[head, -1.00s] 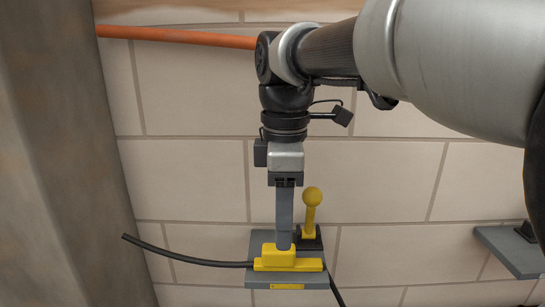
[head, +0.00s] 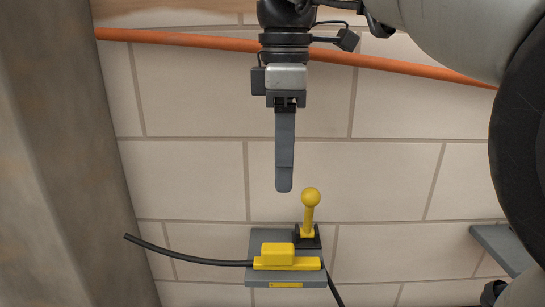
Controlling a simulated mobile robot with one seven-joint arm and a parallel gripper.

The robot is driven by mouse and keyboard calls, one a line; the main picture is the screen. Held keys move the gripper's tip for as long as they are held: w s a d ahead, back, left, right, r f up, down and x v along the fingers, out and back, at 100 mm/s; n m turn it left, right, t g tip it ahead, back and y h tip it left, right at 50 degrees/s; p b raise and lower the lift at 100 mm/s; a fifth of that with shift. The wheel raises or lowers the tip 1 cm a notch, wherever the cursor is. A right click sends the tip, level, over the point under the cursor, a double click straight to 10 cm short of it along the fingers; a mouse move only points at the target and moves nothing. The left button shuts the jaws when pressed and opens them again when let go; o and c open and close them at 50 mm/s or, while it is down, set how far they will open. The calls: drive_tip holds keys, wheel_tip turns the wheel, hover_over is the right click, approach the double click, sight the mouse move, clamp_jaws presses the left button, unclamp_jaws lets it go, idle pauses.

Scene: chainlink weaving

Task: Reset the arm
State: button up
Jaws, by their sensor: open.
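My gripper (head: 284,185) hangs straight down from my arm in the upper middle of the head view. Its grey fingers overlap edge-on, so the gap between them is hidden; it is open. It is empty and sits above the yellow block (head: 278,253), with clear space between. The block rests on a grey base plate (head: 258,239) on the tiled floor.
A yellow ball-topped lever (head: 310,208) stands behind the block on the right. A black cable (head: 185,257) runs left from the block. An orange pipe (head: 200,38) crosses the back. A brown column (head: 60,150) stands at left, and a grey plate (head: 506,246) lies at right.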

drive_tip(key=s+d+f+m+t, duration=0.2)
drive_tip(key=s+d+f+m, duration=0.3)
drive_tip(key=f+m, duration=0.2)
drive_tip(key=s+d+f+m+t+p, duration=0.1)
drive_tip(key=s+d+f+m+t, duration=0.2)
drive_tip(key=s+d+f+m, duration=0.2)
wheel_tip(320, 180, down, 4)
drive_tip(key=d+m, duration=0.1)
drive_tip(key=m, duration=0.4)
drive_tip(key=shift+s+d+r+m+t, duration=0.15)
drive_tip(key=shift+d+r+m+t, duration=0.1)
drive_tip(key=shift+m+t, duration=0.05)
